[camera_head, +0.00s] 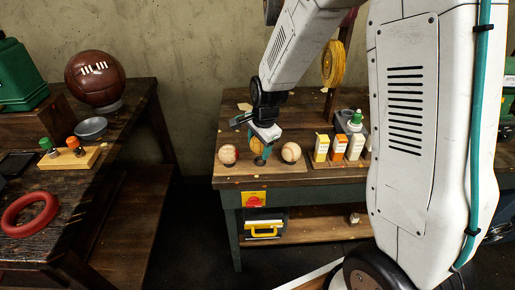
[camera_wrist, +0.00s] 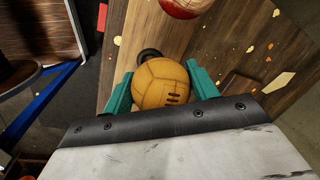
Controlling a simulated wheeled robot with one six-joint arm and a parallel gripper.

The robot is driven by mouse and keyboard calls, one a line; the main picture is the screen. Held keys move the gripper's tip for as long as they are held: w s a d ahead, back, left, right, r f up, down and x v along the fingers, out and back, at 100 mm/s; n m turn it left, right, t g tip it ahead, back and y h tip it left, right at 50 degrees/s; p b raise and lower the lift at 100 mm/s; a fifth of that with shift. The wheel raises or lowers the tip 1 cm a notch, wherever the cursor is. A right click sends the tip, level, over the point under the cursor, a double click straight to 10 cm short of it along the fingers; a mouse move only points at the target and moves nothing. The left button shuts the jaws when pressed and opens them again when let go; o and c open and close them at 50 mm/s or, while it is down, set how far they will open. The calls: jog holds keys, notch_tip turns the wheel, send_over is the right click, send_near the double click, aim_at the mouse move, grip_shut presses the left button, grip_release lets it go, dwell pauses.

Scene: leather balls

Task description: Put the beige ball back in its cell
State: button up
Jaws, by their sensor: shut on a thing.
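The beige ball (camera_wrist: 162,84), a tan-yellow ball with dark stitching, sits between the teal fingers of my gripper (camera_wrist: 162,92) in the wrist view. The fingers are shut on its sides. In the head view my gripper (camera_head: 262,140) points down over the workbench, and the ball (camera_head: 256,145) shows partly below it. A small dark round holder (camera_wrist: 150,55) shows just past the ball in the wrist view, partly covered by it. In the head view a dark holder (camera_head: 259,161) is right under the ball; I cannot tell whether they touch.
Several small bottles and cartons (camera_head: 338,147) stand farther right on the workbench (camera_head: 240,176). A brown ball (camera_head: 95,78) is on the left table.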

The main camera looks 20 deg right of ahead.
aim_at(259, 153)
notch_tip(259, 153, down, 2)
jog(key=shift+f, duration=0.15)
jog(key=shift+s+f, duration=0.15)
jog(key=shift+f, duration=0.25)
jog(key=shift+f, duration=0.1)
jog(key=shift+f, duration=0.15)
jog(key=o, duration=0.8)
jog(key=shift+o, duration=0.2)
